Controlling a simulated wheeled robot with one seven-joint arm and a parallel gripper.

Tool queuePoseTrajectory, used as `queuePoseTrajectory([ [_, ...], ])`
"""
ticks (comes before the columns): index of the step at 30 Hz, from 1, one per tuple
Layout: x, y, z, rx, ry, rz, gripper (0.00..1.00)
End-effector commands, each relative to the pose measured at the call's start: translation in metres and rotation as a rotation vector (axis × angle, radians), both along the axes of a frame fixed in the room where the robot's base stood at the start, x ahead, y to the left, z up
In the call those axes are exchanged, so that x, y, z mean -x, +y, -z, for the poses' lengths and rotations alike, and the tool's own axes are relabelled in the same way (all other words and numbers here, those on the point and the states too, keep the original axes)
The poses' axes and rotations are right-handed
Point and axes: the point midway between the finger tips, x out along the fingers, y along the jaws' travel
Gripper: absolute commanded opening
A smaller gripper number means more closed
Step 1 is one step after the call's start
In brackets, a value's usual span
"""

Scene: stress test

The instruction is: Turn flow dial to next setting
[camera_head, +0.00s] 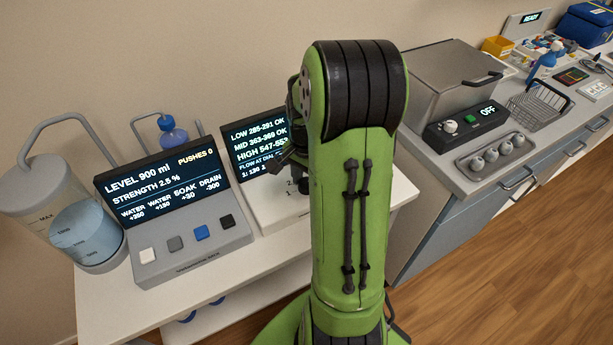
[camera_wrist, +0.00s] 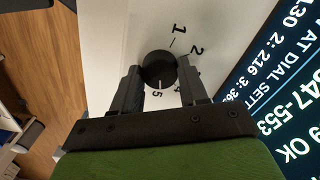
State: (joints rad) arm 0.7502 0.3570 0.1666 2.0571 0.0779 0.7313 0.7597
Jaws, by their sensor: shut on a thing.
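In the wrist view, the black round flow dial (camera_wrist: 158,67) sits on a white panel with numbers around it; 1, 2, 4 and 5 can be read. My gripper (camera_wrist: 159,69) has one finger on each side of the dial and is shut on it. A pale mark shows at the dial's lower edge near 5; I cannot tell if it is a pointer or a printed tick. In the head view, my green arm hides most of the dial panel. The dial's screen (camera_head: 252,148) shows LOW, MID and HIGH ranges, partly covered.
Left of the dial unit stands a console (camera_head: 190,240) with a screen and several buttons, beside a clear water tank (camera_head: 75,225). Right of my arm, a counter holds a metal box (camera_head: 445,75), a heater control reading OFF (camera_head: 467,122) and a wire basket (camera_head: 540,105).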

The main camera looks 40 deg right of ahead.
Motion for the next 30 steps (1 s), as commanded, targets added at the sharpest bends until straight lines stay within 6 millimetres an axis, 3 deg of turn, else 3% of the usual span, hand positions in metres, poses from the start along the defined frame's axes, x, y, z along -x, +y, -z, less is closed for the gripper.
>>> queuePoseTrajectory([
  [9, -0.0008, -0.0004, -0.0009, 0.002, -0.003, 0.103, 0.13],
  [23, -0.0008, -0.0006, -0.0007, 0.003, -0.003, 0.119, 0.13],
  [24, -0.0008, -0.0006, -0.0007, 0.003, -0.003, 0.119, 0.46],
  [28, -0.0006, -0.0005, -0.0006, 0.002, -0.002, 0.118, 0.66],
  [30, -0.0005, -0.0003, -0.0004, 0.002, -0.002, 0.118, 0.69],
])
